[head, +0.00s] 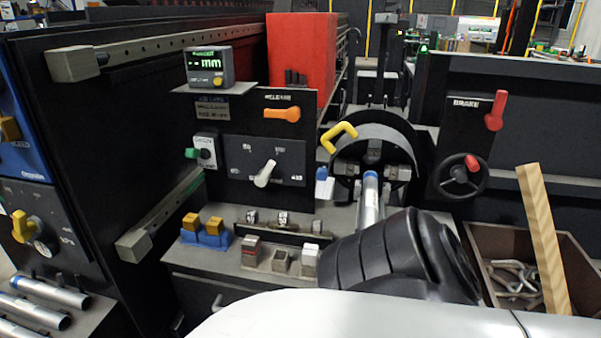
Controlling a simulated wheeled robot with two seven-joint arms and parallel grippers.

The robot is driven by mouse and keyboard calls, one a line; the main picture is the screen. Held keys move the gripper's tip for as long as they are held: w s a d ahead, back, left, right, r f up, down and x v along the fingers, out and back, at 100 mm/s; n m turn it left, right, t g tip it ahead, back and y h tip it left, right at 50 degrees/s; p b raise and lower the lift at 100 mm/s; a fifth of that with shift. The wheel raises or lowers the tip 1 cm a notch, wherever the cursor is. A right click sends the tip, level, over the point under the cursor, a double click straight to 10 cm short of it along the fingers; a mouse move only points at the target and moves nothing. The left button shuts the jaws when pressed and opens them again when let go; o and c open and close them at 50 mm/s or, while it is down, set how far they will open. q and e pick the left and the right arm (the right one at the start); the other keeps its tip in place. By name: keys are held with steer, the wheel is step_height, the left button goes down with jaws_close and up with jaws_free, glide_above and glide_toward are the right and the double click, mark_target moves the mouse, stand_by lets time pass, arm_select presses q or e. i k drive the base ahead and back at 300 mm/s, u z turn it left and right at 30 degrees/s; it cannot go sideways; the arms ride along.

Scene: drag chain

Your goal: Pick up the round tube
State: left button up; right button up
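A silver round tube (370,194) runs out of the dark ring-shaped chuck (374,148) at the centre right. Its near end passes behind a black wrist part of my arm, so I cannot see whether anything holds it there. More silver round tubes (43,293) lie side by side on a dark rack at the lower left. The fingers of my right gripper are hidden or out of the picture. My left gripper does not show.
A dark machine panel carries an orange release lever (282,114) and a grey knob (265,174). A brake panel with a red lever (495,111) stands right. A bin (486,240) of metal pieces with a wooden bar (543,238) is at lower right. Yellow-topped blue blocks (205,237) sit in front.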

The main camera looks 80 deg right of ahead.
mark_target(369, 208)
steer(key=i, duration=0.75)
steer(key=z, duration=2.75)
